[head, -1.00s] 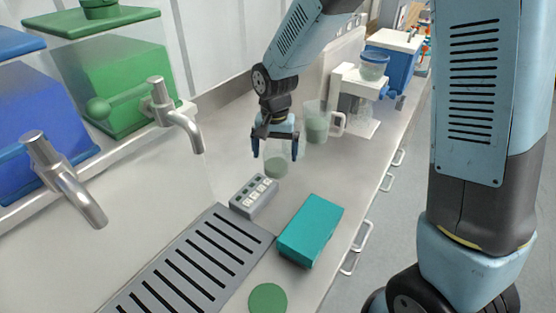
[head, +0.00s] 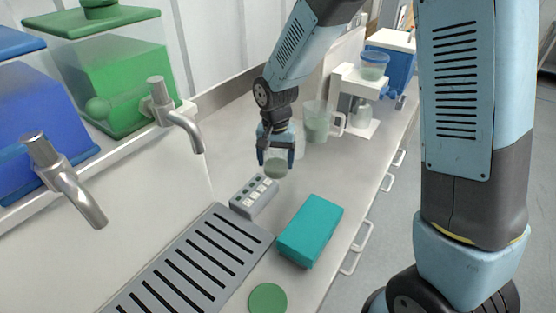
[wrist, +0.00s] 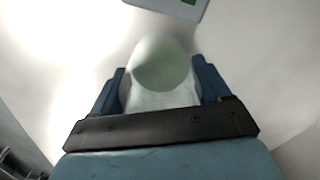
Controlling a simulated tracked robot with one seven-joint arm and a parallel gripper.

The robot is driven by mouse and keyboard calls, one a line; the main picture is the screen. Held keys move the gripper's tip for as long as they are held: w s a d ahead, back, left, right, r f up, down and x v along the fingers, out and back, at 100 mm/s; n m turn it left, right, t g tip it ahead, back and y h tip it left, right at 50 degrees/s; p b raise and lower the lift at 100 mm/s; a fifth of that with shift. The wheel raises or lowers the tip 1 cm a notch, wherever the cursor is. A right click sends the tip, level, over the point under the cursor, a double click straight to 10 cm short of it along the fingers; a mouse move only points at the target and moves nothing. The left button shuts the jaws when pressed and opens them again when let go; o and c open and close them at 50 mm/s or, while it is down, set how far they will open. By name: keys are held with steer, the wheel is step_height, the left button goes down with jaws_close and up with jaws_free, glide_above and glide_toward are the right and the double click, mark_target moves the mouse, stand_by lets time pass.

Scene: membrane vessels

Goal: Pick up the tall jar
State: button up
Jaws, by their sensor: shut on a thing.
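The tall jar (head: 276,170) is clear, with pale green contents, and stands on the counter behind the small button box. My gripper (head: 276,160) is over it from above, one finger on each side, shut on it. In the wrist view the jar (wrist: 160,68) shows as a pale green rounded shape between the two blue fingers of my gripper (wrist: 158,78). My gripper hides the upper part of the jar in the head view. I cannot tell whether its base touches the counter.
A clear jug with a handle (head: 316,122) stands close behind the jar, near a white machine (head: 347,85) with a blue-lidded container (head: 373,64). A grey button box (head: 254,196), a teal box (head: 310,232) and a slotted drain tray (head: 190,264) lie in front.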

steer(key=shift+c, duration=1.1)
step_height(320, 180, up, 10)
steer(key=shift+r, duration=0.1)
